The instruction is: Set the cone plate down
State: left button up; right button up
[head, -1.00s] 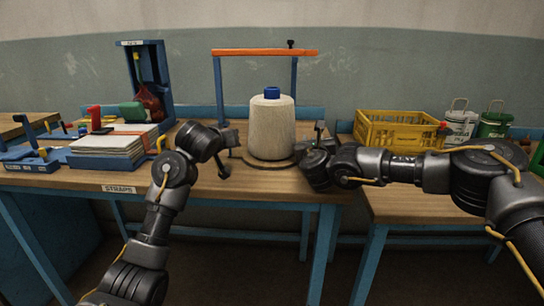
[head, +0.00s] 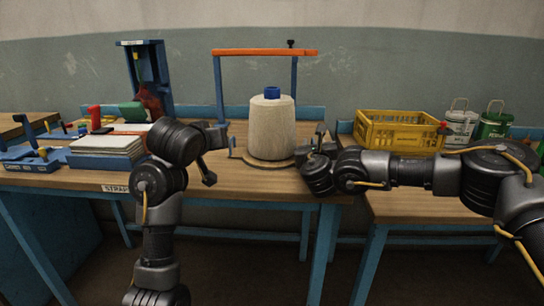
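The cone plate (head: 257,163) is a round, flat wooden disc on the bench. A tall cream thread cone (head: 272,125) with a blue top stands upright on it. My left gripper (head: 215,160) is left of the plate, with its fingers spread and nothing between them; it is clear of the plate's left edge. My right gripper (head: 316,146) is close to the plate's right edge. One of its fingers stands up behind the wrist and the rest is hidden, so I cannot tell its opening or whether it touches the plate.
An orange bar (head: 265,52) on blue posts stands behind the cone. A yellow crate (head: 400,130) and cans (head: 494,122) are at right. A stack of pale sheets (head: 108,144) and a blue stand (head: 148,75) are at left. Bare bench (head: 250,182) lies in front of the plate.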

jog(key=s, duration=0.5)
jog(key=s+a, duration=0.1)
jog(key=s, duration=0.2)
jog(key=shift+s, duration=0.55)
